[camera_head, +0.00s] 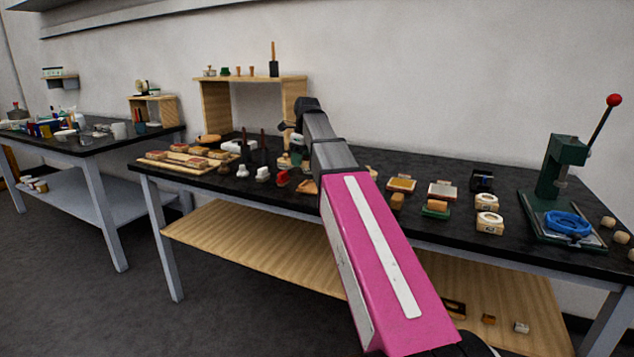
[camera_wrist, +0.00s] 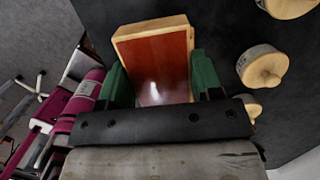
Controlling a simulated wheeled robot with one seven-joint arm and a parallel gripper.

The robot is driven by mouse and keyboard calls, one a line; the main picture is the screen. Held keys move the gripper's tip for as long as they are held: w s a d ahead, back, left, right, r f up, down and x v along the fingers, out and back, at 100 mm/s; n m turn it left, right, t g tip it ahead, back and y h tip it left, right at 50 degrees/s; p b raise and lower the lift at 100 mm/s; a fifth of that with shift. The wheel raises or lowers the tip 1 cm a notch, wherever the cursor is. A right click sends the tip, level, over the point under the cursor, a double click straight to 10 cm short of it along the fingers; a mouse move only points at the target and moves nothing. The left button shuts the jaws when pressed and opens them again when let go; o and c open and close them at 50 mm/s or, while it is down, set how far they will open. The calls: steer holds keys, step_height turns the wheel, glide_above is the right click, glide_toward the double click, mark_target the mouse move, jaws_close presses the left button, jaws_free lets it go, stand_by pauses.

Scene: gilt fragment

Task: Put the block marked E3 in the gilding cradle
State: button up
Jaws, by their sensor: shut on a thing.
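In the wrist view my gripper (camera_wrist: 157,80) is shut on a pale wooden block (camera_wrist: 152,30) with a glossy red-brown face. Its green fingers press on the block's two sides. No E3 mark can be read on the faces that show. In the head view my own arm hides most of the gripper and the held block. A pale wooden rack (camera_head: 153,166) with several red-brown-topped blocks lies at the left end of the dark bench. I cannot tell whether this is the gilding cradle.
Several round wooden-handled stamps, one of them (camera_wrist: 262,68), stand right of the held block in the wrist view. A green lever press (camera_head: 562,165) stands at the bench's right. Small tools and pads crowd the bench (camera_head: 460,222). A wooden shelf unit (camera_head: 216,105) stands behind.

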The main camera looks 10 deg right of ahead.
steer(key=s+d+f, duration=0.2)
steer(key=d, duration=0.1)
steer(key=s+d+f, duration=0.1)
steer(key=d, duration=0.1)
steer(key=shift+s+f, duration=0.1)
steer(key=shift+f, duration=0.2)
steer(key=shift+d+f, duration=0.1)
steer(key=shift+f, duration=1.95)
steer(key=o, duration=1)
steer(key=shift+f, duration=0.1)
step_height(320, 180, up, 12)
steer(key=s+d, duration=0.1)
steer(key=shift+d, duration=0.25)
